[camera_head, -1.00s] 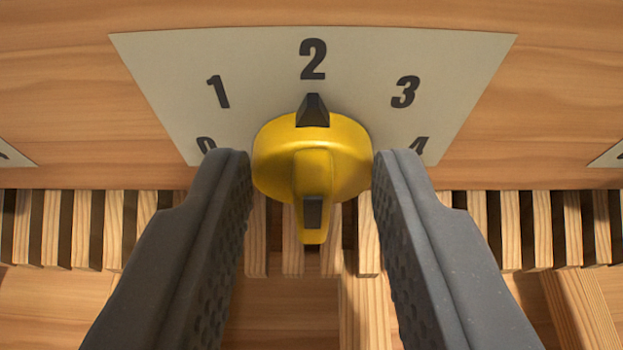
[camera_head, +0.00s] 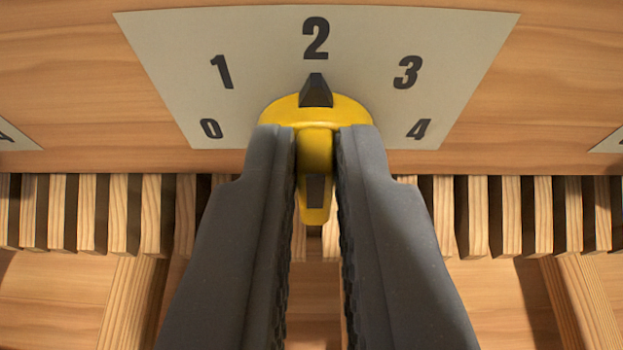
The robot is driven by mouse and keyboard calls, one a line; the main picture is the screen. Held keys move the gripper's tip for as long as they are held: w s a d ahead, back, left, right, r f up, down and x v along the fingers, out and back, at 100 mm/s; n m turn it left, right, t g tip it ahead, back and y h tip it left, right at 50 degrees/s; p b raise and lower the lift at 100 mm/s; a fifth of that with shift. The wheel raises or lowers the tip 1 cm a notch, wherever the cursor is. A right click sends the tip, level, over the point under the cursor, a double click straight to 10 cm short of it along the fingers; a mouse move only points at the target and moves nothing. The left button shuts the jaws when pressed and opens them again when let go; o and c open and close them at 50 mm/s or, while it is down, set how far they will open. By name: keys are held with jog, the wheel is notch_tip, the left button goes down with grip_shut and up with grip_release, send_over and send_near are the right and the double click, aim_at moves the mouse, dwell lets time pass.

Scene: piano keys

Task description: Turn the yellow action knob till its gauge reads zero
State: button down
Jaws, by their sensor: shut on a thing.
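The yellow knob (camera_head: 316,150) sits in front of a pale gauge plate (camera_head: 180,60) numbered 0 to 4. Its black pointer (camera_head: 316,91) points up at the 2 (camera_head: 316,38). The 0 (camera_head: 210,128) is at the lower left of the plate. My gripper (camera_head: 315,150) is shut on the knob's raised grip bar, one dark finger on each side. The fingers hide parts of the knob's round base.
A row of wooden slats (camera_head: 90,215) runs below the panel. Wooden beams (camera_head: 585,300) lie under them. Edges of other pale plates (camera_head: 15,138) show at the far left and far right. The wooden panel (camera_head: 70,60) around the gauge is bare.

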jog(key=shift+s+f, duration=0.1)
jog(key=shift+f, duration=0.05)
jog(key=shift+d+f+m+y+p, duration=0.1)
jog(key=shift+d+m+y+p, duration=0.25)
jog(key=shift+m+y+p, duration=0.55)
jog(key=m+y+b, duration=0.1)
jog(key=m+b, duration=0.1)
jog(key=d+f+m+y+b, duration=0.1)
jog(key=m+b, duration=0.1)
jog(key=b, duration=0.1)
jog(key=m+t+y+b, duration=0.1)
jog(key=b, duration=0.2)
jog(key=shift+d+f+m, duration=0.15)
jog(key=shift+f+m, duration=0.15)
jog(key=shift+m, duration=0.1)
jog(key=shift+d+f+m+y+b, duration=0.2)
jog(key=shift+m+y+b, duration=0.3)
jog(key=shift+m+b, duration=0.5)
jog(key=shift+d+m+t, duration=0.1)
jog(key=shift+m+t, duration=0.3)
jog(key=shift+m, duration=0.1)
jog(key=shift+f+m+t+y+p, duration=0.25)
jog(key=shift+m+t+y+p, duration=0.25)
jog(key=shift+m+p, duration=0.9)
